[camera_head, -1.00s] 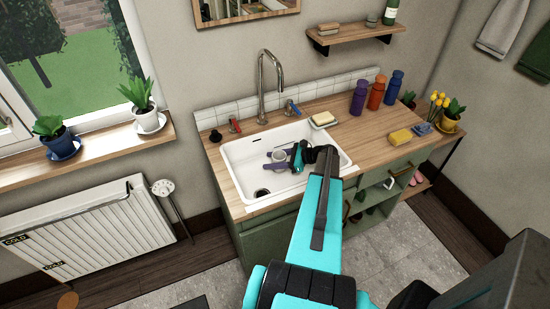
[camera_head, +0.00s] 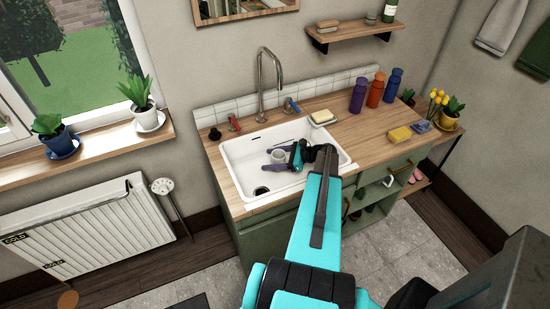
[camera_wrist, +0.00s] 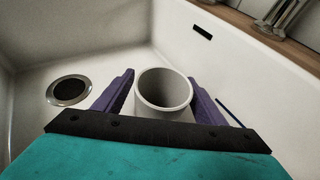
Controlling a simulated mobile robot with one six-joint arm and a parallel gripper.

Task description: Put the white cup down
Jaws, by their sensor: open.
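The white cup (camera_wrist: 163,92) stands upright in the white sink basin (camera_head: 240,156), its open mouth up. It shows in the head view as a small light shape (camera_head: 278,155). My gripper (camera_wrist: 161,95) is open, with one purple finger on each side of the cup. In the wrist view a gap shows between the left finger and the cup; the right finger is close to the cup's side, and I cannot tell if it touches. The cup's lower part is partly hidden by my gripper.
The drain (camera_wrist: 68,90) lies left of the cup. A tall faucet (camera_head: 262,85) and a red tap (camera_head: 234,124) stand behind the basin. A soap dish (camera_head: 323,118), several bottles and a yellow sponge (camera_head: 400,135) are on the counter at right. The basin walls surround my gripper.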

